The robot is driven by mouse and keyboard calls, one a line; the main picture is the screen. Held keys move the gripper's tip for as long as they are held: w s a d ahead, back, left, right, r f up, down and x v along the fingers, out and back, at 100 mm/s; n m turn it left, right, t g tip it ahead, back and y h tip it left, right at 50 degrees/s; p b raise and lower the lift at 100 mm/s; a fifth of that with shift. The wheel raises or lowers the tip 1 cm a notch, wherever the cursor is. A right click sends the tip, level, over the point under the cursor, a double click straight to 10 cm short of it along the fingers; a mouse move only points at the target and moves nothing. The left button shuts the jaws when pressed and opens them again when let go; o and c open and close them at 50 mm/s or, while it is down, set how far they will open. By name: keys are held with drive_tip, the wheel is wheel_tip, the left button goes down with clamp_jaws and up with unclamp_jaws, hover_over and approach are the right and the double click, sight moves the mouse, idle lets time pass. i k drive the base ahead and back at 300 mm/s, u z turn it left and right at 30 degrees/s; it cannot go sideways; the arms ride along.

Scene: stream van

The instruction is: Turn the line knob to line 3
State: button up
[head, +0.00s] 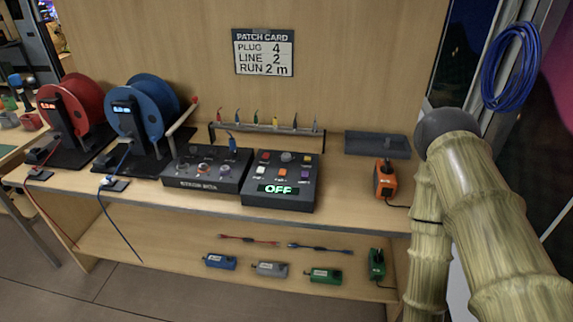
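Two dark control boxes stand side by side on the bench. The left box (205,185) has printed lettering on its front, several small knobs or sockets on top, and a blue plug standing at its right. A patch card (263,53) on the back wall reads plug 4, line 2, run 2 m. My gripper is out of view.
My arm fills the right side. A red reel (74,103) and a blue reel (147,104) stand left of the boxes. A rack (268,129) of coloured plugs is behind them. A grey tray (377,144) and an orange device (385,181) stand right. Small devices lie on the lower shelf.

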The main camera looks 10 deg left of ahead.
sight(285, 156)
drive_tip(key=u, duration=1)
drive_tip(key=i, duration=0.55)
drive_tip(key=z, duration=0.25)
